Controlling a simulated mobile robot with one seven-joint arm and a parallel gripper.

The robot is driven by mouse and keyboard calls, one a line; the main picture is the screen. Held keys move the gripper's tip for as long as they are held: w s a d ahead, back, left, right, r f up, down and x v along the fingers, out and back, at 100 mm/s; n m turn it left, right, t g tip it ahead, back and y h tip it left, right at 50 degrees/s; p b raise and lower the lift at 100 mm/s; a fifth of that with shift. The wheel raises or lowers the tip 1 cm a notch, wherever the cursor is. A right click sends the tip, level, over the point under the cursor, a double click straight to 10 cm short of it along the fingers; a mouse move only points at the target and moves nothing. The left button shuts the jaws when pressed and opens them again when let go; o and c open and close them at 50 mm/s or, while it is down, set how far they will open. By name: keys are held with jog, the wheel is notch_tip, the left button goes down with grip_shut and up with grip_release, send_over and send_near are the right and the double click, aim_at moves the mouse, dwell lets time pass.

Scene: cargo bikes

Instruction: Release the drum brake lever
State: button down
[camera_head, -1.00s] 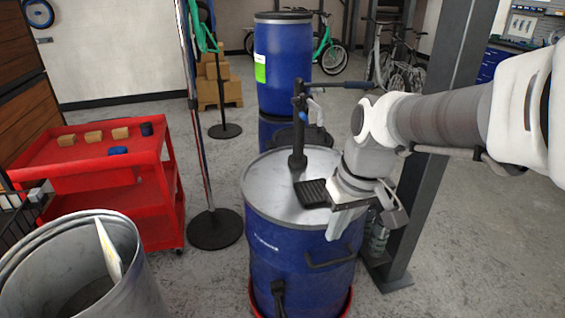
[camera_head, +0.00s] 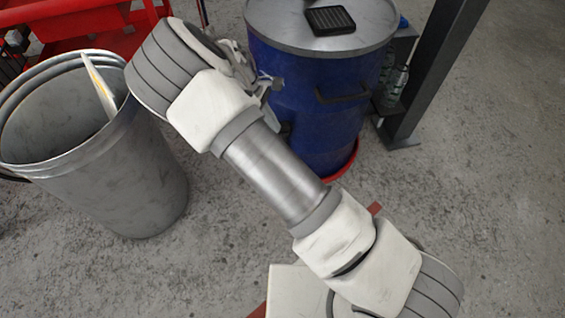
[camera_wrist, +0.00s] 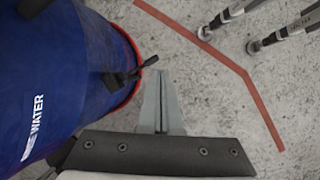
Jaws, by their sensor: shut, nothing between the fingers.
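The blue drum (camera_head: 330,95) with a grey lid stands at the top centre of the head view; its side with white WATER lettering fills the left of the wrist view (camera_wrist: 60,70). A black lever (camera_wrist: 128,74) sticks out from its lower side, by the red base ring (camera_wrist: 134,45). In the head view the lever is hidden behind my arm. My gripper (camera_wrist: 161,72) is shut and empty. In the wrist view its fingertips appear just right of the lever, but I cannot tell whether they touch it. In the head view the fingers are mostly hidden by my arm.
A grey metal bin (camera_head: 100,150) stands left of my arm, with a red cart (camera_head: 85,25) behind it. A dark post (camera_head: 435,75) stands right of the drum. A black pad (camera_head: 330,20) lies on the lid.

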jog(key=a+f+n+t+h+b, duration=0.1)
jog(key=a+f+n+b, duration=0.1)
jog(key=f, duration=0.7)
jog(key=s+a+f+n+t+h+b, duration=0.1)
jog(key=a+f+n, duration=0.3)
jog(key=f, duration=0.5)
jog(key=shift+n+t+h+b, duration=0.6)
jog(key=shift+h+b, duration=0.1)
jog(key=shift+h, duration=0.1)
jog(key=b+x, duration=0.4)
jog(key=x, duration=0.6)
jog(key=r, duration=0.1)
jog(key=d+r, duration=0.1)
jog(key=r, duration=0.1)
jog(key=shift+w+d+r, duration=0.15)
jog(key=shift+d+r, duration=0.15)
jog(key=shift+r, duration=0.1)
jog(key=shift+r+p, duration=0.25)
jog(key=shift+p, duration=0.25)
